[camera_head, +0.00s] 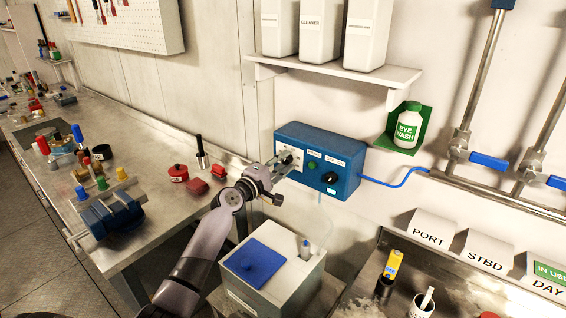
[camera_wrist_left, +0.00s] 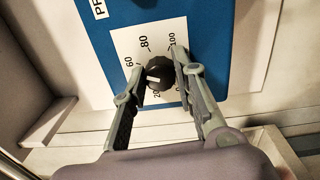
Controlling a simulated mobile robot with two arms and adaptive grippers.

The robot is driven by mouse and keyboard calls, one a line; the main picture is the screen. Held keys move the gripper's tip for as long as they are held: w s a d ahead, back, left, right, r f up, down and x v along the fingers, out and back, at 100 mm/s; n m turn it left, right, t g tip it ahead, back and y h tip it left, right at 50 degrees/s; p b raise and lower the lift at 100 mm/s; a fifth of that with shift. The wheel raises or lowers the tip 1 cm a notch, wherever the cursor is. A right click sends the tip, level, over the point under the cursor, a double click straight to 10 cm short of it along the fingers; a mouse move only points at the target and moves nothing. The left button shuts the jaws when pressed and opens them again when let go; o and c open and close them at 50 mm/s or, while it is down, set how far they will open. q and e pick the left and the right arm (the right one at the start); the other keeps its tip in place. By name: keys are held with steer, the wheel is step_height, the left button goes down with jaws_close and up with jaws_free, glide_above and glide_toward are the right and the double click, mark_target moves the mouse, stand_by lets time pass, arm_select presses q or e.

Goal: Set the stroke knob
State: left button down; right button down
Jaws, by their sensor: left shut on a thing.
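The blue pump box (camera_head: 345,165) is fixed to the wall in the head view, with a white dial plate at its left end. The stroke knob (camera_wrist_left: 160,72) is black and round with a white pointer line, and sits on a white scale plate (camera_wrist_left: 133,45) marked 20, 60, 80 and 100. The pointer aims left in the left wrist view. My left gripper (camera_head: 285,166) is at the dial plate. In the left wrist view its fingers (camera_wrist_left: 160,82) are shut on the knob, one on each side. The gripper hides part of the scale. My right gripper is not in view.
A second black knob (camera_head: 330,177) and a green button (camera_head: 312,165) are on the same box. A white tank (camera_head: 290,285) with a blue lid stands below. A shelf (camera_head: 335,72) with bottles is above. A workbench with a vise (camera_head: 112,215) is at left.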

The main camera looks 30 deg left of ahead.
arm_select(q)
steer(key=c, duration=1.3)
jaws_free()
steer(key=s, duration=1.2)
steer(key=shift+a+f, duration=0.2)
steer(key=shift+a, duration=0.25)
